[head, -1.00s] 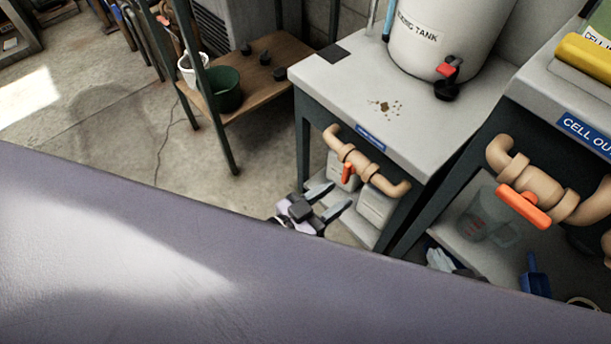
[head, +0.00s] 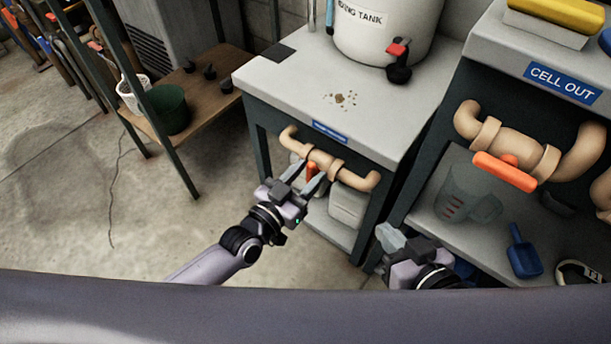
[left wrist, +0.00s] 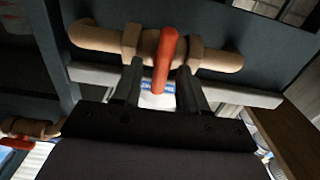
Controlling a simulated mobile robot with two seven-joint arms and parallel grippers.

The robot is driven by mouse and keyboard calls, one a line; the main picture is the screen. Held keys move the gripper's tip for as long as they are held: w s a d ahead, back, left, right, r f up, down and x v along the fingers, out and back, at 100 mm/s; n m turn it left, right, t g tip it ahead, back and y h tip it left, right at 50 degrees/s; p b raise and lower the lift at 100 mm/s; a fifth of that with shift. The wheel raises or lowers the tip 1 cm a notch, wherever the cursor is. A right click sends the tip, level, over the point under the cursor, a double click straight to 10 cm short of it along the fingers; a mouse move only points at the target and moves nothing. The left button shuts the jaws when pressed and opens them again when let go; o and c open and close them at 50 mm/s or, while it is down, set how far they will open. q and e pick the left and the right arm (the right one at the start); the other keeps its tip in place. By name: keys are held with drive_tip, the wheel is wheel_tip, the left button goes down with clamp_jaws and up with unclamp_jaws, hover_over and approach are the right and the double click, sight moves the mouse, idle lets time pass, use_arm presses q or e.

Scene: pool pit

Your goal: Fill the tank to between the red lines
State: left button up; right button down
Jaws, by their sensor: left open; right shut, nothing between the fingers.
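The white tank (head: 372,35), with a partly cut-off label ending in "TANK", stands on the left bench; a red-handled tap (head: 398,50) is at its base. No red lines show on its visible part. Below the bench top runs a tan pipe (head: 352,180) with an orange valve handle (head: 312,170). My left gripper (head: 307,176) is open at this handle. In the left wrist view the handle (left wrist: 167,55) lies between the two fingers (left wrist: 158,75); contact cannot be told. My right gripper (head: 396,241) is shut and empty, low before the right bench.
The right bench, labelled CELL OUT (head: 563,82), has a pipe with an orange handle (head: 504,171). Its lower shelf holds a clear jug (head: 466,195) with red marks and a blue scoop (head: 522,252). A wooden shelf with a green bucket (head: 168,108) stands left. Floor at left is clear.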

use_arm(q)
clamp_jaws()
drive_tip(key=shift+a+n, duration=0.15)
drive_tip(key=shift+n, duration=1.45)
unclamp_jaws()
